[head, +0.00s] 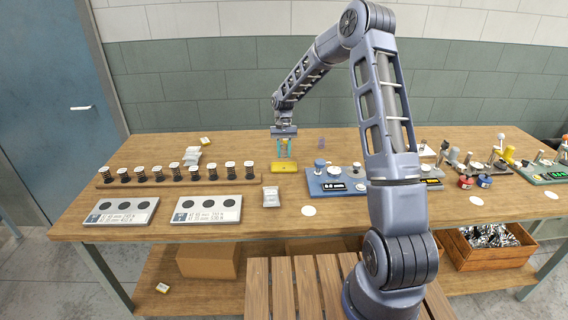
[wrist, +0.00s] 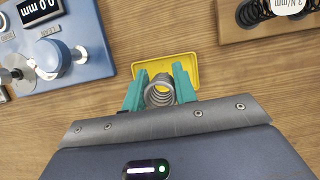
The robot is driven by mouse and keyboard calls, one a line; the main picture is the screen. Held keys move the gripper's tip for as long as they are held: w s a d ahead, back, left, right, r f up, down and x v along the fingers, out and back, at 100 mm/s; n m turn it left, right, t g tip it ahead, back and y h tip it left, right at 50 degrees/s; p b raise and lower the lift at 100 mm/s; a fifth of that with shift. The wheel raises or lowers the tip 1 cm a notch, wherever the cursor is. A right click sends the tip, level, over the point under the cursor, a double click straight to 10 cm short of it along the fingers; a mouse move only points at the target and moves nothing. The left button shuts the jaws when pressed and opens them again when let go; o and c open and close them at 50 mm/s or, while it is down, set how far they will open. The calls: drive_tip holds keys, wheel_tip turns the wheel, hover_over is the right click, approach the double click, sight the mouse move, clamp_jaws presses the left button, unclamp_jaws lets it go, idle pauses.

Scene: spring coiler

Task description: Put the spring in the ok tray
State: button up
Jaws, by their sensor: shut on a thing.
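My gripper (head: 283,155) is over the middle of the table, fingers pointing down. In the wrist view its teal fingers (wrist: 159,92) are shut on a grey coil spring (wrist: 158,97). A small yellow tray (head: 285,168) lies on the table right below the fingers. The yellow tray also shows in the wrist view (wrist: 163,57), behind the spring, which overlaps its near part. No ok label can be read on it. How far the spring is above the tray is hard to tell, and the spring is not clear in the head view.
A blue gauge device (head: 337,181) stands just right of the tray. A wooden rack (head: 180,180) with several black springs is at left, with two grey plates (head: 207,209) in front. A small pale packet (head: 271,196) lies in front of the tray.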

sight(284, 169)
drive_tip(key=shift+f, duration=2.8)
drive_tip(key=shift+f, duration=0.1)
drive_tip(key=o, duration=1.1)
drive_tip(key=shift+c, duration=0.2)
